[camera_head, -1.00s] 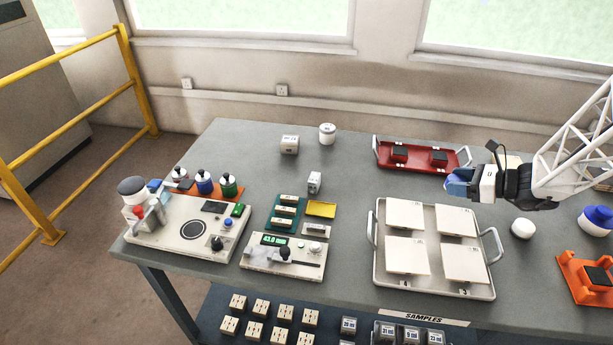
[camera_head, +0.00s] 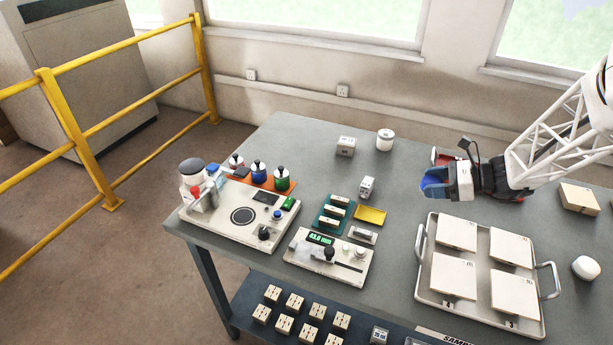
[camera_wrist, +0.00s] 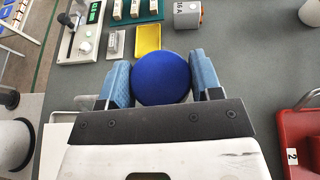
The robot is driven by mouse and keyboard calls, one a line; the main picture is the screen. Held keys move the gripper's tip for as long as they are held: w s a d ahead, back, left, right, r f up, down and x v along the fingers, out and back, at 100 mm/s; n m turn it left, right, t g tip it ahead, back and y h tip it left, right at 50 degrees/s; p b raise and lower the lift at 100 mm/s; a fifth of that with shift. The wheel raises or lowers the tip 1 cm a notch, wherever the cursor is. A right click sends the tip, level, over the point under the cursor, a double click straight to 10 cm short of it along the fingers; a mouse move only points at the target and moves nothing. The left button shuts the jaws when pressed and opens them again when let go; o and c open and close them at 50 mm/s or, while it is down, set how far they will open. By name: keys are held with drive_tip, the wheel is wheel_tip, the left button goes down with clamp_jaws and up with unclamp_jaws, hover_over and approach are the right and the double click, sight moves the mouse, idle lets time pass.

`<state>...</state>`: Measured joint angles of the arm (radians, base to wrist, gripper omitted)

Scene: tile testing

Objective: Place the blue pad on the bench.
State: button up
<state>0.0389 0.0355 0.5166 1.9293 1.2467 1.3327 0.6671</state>
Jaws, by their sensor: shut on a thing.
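The blue pad (camera_wrist: 162,78) is round and fills the space between the two light-blue fingers of my gripper (camera_wrist: 162,84) in the wrist view. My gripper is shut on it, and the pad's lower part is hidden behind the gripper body. In the head view my gripper (camera_head: 437,184) is at the right, behind the white-tile tray, with blue at its tip. The grey bench (camera_head: 308,150) lies below; contact between pad and bench cannot be made out.
A metal tray (camera_head: 424,280) with white tiles stands at front right. A red tray (camera_head: 440,156) is mostly hidden behind my gripper. A yellow dish (camera_head: 369,215), a grey-white block (camera_head: 366,187) and a measuring device (camera_head: 328,262) stand left. Bare bench lies between the block and my gripper.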

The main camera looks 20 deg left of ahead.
drive_tip(key=s+a+n+g+h, duration=0.1)
drive_tip(key=s+a+n+g, duration=0.25)
drive_tip(key=a, duration=0.75)
drive_tip(key=s+a+n+g+h, duration=0.1)
drive_tip(key=s+a+n+g, duration=0.2)
drive_tip(key=a, duration=0.8)
drive_tip(key=shift+m, duration=0.35)
drive_tip(key=f, duration=0.3)
drive_tip(key=s+f, duration=0.1)
drive_tip(key=f, duration=0.1)
drive_tip(key=shift+a+f, duration=0.1)
drive_tip(key=shift+a, duration=0.2)
hover_over(326, 176)
drive_tip(key=shift+s+f, duration=0.1)
drive_tip(key=shift+f, duration=0.65)
drive_tip(key=shift+f, duration=0.1)
drive_tip(key=shift+f, duration=1.65)
